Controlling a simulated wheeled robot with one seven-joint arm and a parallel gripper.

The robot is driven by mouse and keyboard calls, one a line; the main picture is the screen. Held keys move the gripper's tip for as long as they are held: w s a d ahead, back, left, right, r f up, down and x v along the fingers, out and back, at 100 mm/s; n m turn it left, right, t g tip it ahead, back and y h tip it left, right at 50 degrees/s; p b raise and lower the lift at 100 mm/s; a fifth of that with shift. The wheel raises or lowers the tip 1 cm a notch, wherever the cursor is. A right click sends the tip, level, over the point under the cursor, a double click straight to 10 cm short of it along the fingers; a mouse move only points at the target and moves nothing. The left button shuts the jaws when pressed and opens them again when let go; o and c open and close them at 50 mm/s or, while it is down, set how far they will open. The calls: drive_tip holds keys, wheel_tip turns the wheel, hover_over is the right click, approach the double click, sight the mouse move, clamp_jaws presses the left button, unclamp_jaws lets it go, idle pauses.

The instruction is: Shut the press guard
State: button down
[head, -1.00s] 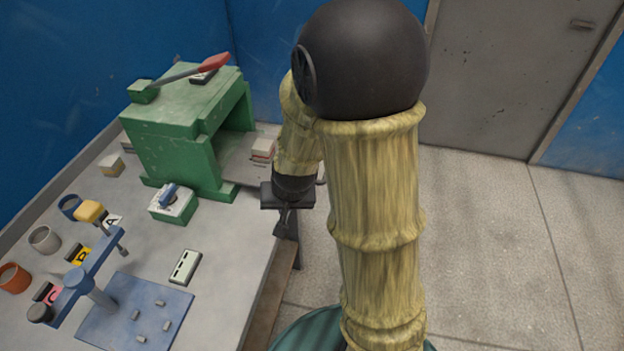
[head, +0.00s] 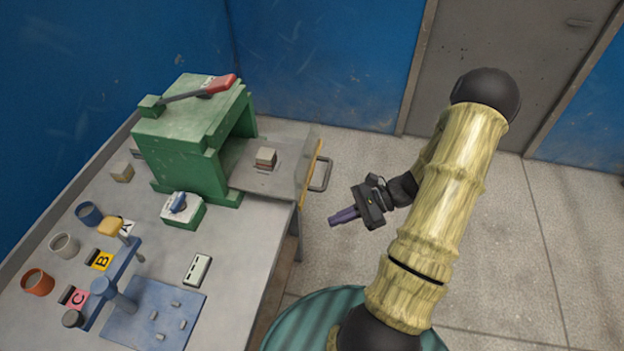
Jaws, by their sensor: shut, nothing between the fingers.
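The green press (head: 190,145) stands at the back of the bench with its opening facing right. A clear panel, which looks like the press guard (head: 308,160), stands upright at the bench's right edge, apart from the press. It has a yellow edge strip and a grey bar handle (head: 321,176) on its outer side. A grey plate reaches from the press to the panel and carries a small stacked block (head: 265,158). My gripper (head: 334,219) is off the bench, below and right of the handle, pointing left. Its fingers are shut and empty, not touching the guard.
A lever with a red grip (head: 222,84) lies across the press top. A switch box (head: 182,209), a small pale device (head: 197,269), a blue stand (head: 150,315) and several cups are on the bench. The floor right of the bench is clear.

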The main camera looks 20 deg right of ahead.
drive_tip(key=w+d+r+m+t+y+p, duration=0.1)
drive_tip(key=d+r+m+t+p, duration=0.1)
drive_tip(key=d+m+t, duration=0.4)
drive_tip(key=shift+d+r+t+y, duration=0.45)
drive_tip(key=shift+d+t, duration=0.45)
drive_tip(key=shift+t, duration=0.2)
drive_tip(key=shift+a, duration=0.1)
drive_tip(key=p, duration=0.6)
approach(301, 186)
drive_tip(key=x, duration=0.5)
drive_tip(key=shift+s+a+r, duration=0.15)
drive_tip(key=shift+a+r, duration=0.25)
drive_tip(key=shift+a, duration=0.05)
drive_tip(key=shift+w+a+f, duration=0.2)
drive_tip(key=shift+w+a, duration=0.25)
drive_tip(key=shift+a, duration=0.1)
drive_tip(key=shift+w, duration=0.1)
